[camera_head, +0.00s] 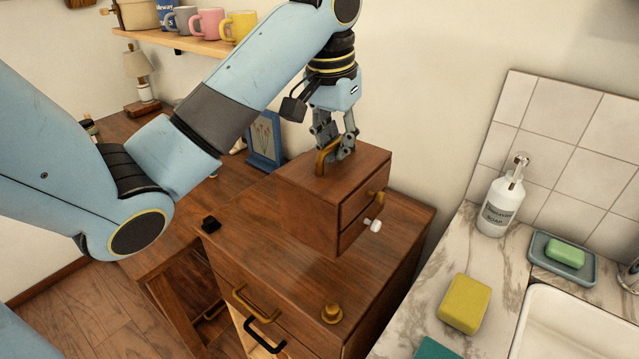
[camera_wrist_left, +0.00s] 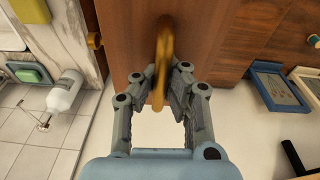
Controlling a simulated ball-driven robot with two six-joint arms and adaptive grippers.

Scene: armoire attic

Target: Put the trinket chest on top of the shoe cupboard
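The trinket chest (camera_head: 318,191) is a small brown wooden box with a brass top handle (camera_head: 327,157), drawers on its right side, a brass knob and a white knob. It appears to rest upright on the back part of the top of the shoe cupboard (camera_head: 262,254), a larger brown cabinet with drawer handles. My left gripper (camera_head: 338,152) is over the chest. In the left wrist view its spread fingers (camera_wrist_left: 168,84) straddle the handle (camera_wrist_left: 163,62), with a gap visible on one side. The right gripper is not in view.
A brass knob (camera_head: 331,313) and a small black block (camera_head: 210,224) are on the cupboard top. A blue picture frame (camera_head: 264,140) stands behind the chest. A marble counter with a yellow sponge (camera_head: 464,303), soap bottle (camera_head: 499,205) and sink is at right. A mug shelf is above.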

